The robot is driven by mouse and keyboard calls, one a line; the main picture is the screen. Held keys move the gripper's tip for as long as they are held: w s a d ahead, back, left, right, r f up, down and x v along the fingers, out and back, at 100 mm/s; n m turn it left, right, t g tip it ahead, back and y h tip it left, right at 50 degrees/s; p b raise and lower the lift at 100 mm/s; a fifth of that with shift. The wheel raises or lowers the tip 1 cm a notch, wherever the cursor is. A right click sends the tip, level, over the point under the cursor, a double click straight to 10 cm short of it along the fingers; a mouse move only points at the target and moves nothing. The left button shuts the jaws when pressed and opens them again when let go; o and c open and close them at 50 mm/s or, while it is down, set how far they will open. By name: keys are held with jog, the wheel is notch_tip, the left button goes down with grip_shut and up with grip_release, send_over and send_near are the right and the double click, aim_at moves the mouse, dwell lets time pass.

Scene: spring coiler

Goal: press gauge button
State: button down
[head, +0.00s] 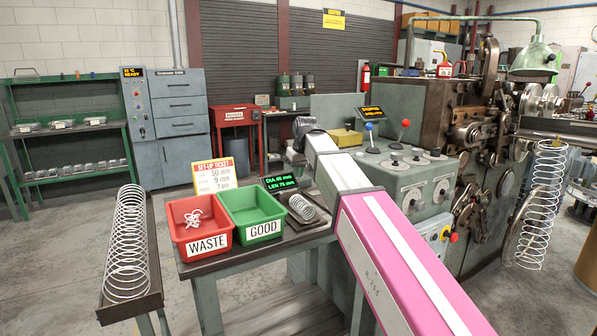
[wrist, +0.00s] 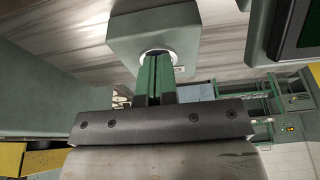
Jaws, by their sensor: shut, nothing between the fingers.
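The gauge display (head: 280,183), a dark screen with green text reading DIA 46 mm and LEN 76 mm, stands on the table behind the green bin. A coiled spring (head: 303,207) lies on a dark plate in front of it. In the wrist view, a grey-green box (wrist: 183,28) carries a pale round ring (wrist: 146,54), partly covered by my fingers. My gripper (wrist: 155,60) is shut and empty, its green fingertips overlapping the ring. I cannot tell whether they touch it, and the button's centre is hidden. In the head view my fingers cannot be made out.
A red WASTE bin (head: 176,219) holding scrap wire and a green GOOD bin (head: 228,204) share the table (head: 222,262). A long spring (head: 128,245) lies on a rack at left. The coiler machine (head: 405,185) stands close on the right.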

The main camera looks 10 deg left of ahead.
notch_tip(320, 180, up, 4)
jog(key=shift+w+r, duration=0.1)
jog(key=shift+w, duration=0.05)
jog(key=v, duration=1)
dwell(0.4)
